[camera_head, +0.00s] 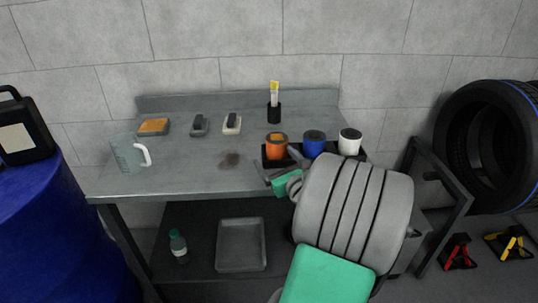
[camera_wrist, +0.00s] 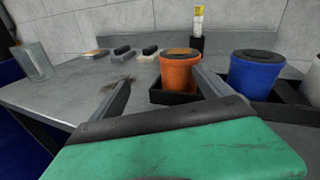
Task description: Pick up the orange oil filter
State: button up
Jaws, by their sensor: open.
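The orange oil filter (camera_head: 276,147) is an upright cylinder with a dark top, standing in the left end of a black tray (camera_head: 272,164) on the grey workbench. A blue filter (camera_head: 314,143) and a white filter (camera_head: 349,141) stand to its right in the same tray. My gripper (camera_head: 275,172) is just in front of the orange filter. In the wrist view the gripper (camera_wrist: 160,84) is open and nothing is between its fingers. The orange filter (camera_wrist: 180,72) shows beyond, close to the right finger, which overlaps its lower right edge. I cannot tell whether they touch.
A glass jug (camera_head: 128,154), an orange-topped block (camera_head: 153,127), two small brushes or blocks (camera_head: 199,125) and a black holder (camera_head: 274,112) stand on the workbench (camera_head: 190,178). A dark stain marks the middle. A blue drum (camera_head: 60,230) is at left, tyres (camera_head: 490,145) at right.

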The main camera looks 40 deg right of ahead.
aim_at(277, 142)
jog(key=d+m, duration=0.1)
jog(key=d+m+h, duration=0.1)
jog(key=d+m, duration=0.1)
jog(key=shift+s+r, duration=0.2)
jog(key=shift+r, duration=0.05)
jog(key=x, duration=0.7)
jog(key=shift+s+d+r, duration=0.1)
jog(key=shift+r, duration=0.05)
jog(key=c, duration=1.7)
jog(key=shift+c, duration=0.5)
jog(key=shift+r, duration=0.15)
